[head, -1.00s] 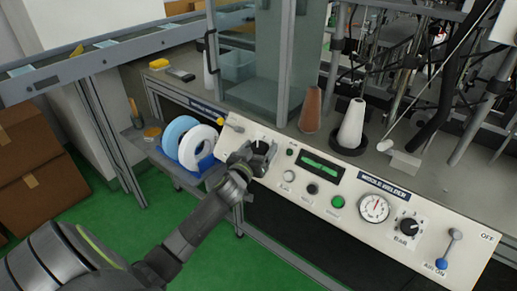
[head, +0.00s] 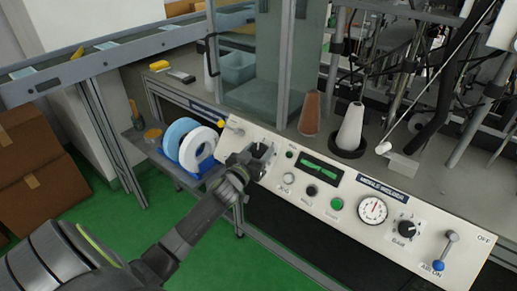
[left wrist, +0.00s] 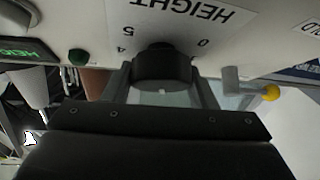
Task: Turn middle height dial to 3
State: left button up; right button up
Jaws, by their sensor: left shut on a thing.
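The height dial (head: 260,150) is a black round knob at the left end of the sloped white control panel. In the left wrist view the dial (left wrist: 163,65) shows upside down, with the printed word HEIGHT and the figures 0, 4 and 5 around it. Other figures are hidden. My left gripper (head: 250,158) is at the dial, its fingers on either side of the knob in the left wrist view (left wrist: 163,88), shut on it. I cannot read the dial's pointer setting. My right gripper is not in view.
The panel also holds a green display (head: 319,169), several buttons, a round gauge (head: 373,210), another black dial (head: 407,227) and a blue-tipped lever (head: 439,265). A yellow-tipped lever (left wrist: 270,92) sits close beside the gripper. Tape rolls (head: 198,147) stand left of the panel.

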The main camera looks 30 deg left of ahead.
pick_arm(q)
jog(key=shift+r+m+h+p, duration=0.2)
jog(key=shift+m+h+p, duration=0.75)
jog(key=shift+p, duration=1.25)
jog(key=shift+r+m+h+p, duration=0.15)
jog(key=shift+m+h+p, duration=0.75)
jog(key=shift+p, duration=1.3)
jog(key=shift+f+m+p, duration=0.15)
jog(key=shift+m+p, duration=0.15)
jog(key=shift+m, duration=0.35)
jog(key=m+h+p, duration=0.1)
jog(key=m+h, duration=0.1)
jog(key=m, duration=0.1)
jog(key=shift+a+f+g+h, duration=0.1)
jog(key=shift+g+h, duration=0.2)
jog(key=shift+h, duration=0.05)
jog(key=shift+f+m+g+h+p, duration=0.15)
jog(key=shift+m+g+h, duration=0.3)
jog(key=shift+m, duration=0.55)
jog(key=shift+r+m+g+h+p, duration=0.2)
jog(key=shift+m+h, duration=0.35)
jog(key=shift+m, duration=0.45)
jog(key=o, duration=1)
jog(key=shift+f, duration=0.2)
jog(key=shift+c, duration=0.2)
jog(key=shift+s, duration=0.1)
